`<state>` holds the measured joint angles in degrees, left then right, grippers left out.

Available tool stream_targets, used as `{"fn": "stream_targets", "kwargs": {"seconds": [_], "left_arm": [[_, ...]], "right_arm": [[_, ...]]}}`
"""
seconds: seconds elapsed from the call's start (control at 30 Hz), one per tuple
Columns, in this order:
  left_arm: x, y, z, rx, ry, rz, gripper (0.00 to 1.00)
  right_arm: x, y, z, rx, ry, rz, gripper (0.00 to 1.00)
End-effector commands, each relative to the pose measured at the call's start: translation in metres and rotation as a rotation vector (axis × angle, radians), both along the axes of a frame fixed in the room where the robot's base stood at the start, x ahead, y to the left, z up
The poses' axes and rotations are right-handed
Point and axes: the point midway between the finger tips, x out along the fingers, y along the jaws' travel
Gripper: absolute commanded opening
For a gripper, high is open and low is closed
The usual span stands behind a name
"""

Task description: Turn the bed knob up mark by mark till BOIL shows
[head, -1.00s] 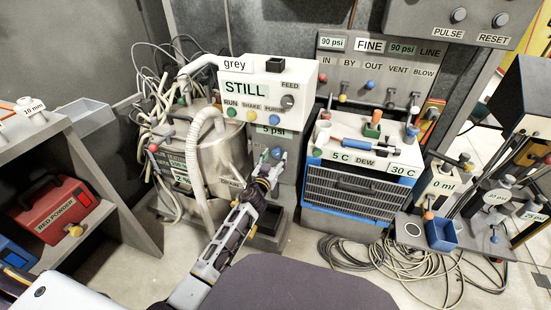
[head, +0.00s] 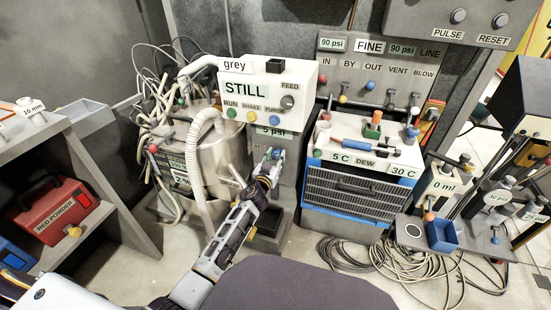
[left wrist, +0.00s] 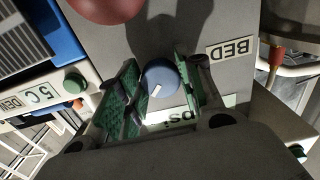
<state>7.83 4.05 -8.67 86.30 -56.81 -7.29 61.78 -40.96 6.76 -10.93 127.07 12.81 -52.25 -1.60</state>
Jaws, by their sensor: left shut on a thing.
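The blue bed knob (left wrist: 160,77) with a white pointer line sits on a grey panel beside the upside-down BED label (left wrist: 232,49) in the left wrist view. My left gripper (left wrist: 159,82) has its green-padded fingers on either side of the knob, shut on it. In the head view my left gripper (head: 271,158) reaches the grey column below the white box, and its fingers largely hide the knob. The sign on the box reads STILL (head: 245,89). A 5 psi label (head: 271,130) shows above the knob. My right gripper is not in view.
A steel vessel (head: 222,160) with a pale hose stands just left of my gripper. A blue-framed DEW unit (head: 355,215) stands to the right. Loose cables (head: 390,258) lie on the floor, and a shelf with a red powder box (head: 50,210) is at left.

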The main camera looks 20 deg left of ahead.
Motion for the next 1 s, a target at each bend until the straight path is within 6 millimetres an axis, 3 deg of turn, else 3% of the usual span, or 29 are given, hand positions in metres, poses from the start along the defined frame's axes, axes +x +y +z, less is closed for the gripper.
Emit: {"fn": "stream_targets", "kwargs": {"seconds": [0.47,1.0], "left_arm": [[-0.0001,0.0001,-0.0002,0.064,-0.002,0.0,0.13],[-0.0001,0.0007,-0.0001,0.36,-0.012,0.0,0.13]], "right_arm": [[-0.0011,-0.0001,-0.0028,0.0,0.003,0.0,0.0],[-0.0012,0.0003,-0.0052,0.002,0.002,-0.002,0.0]]}}
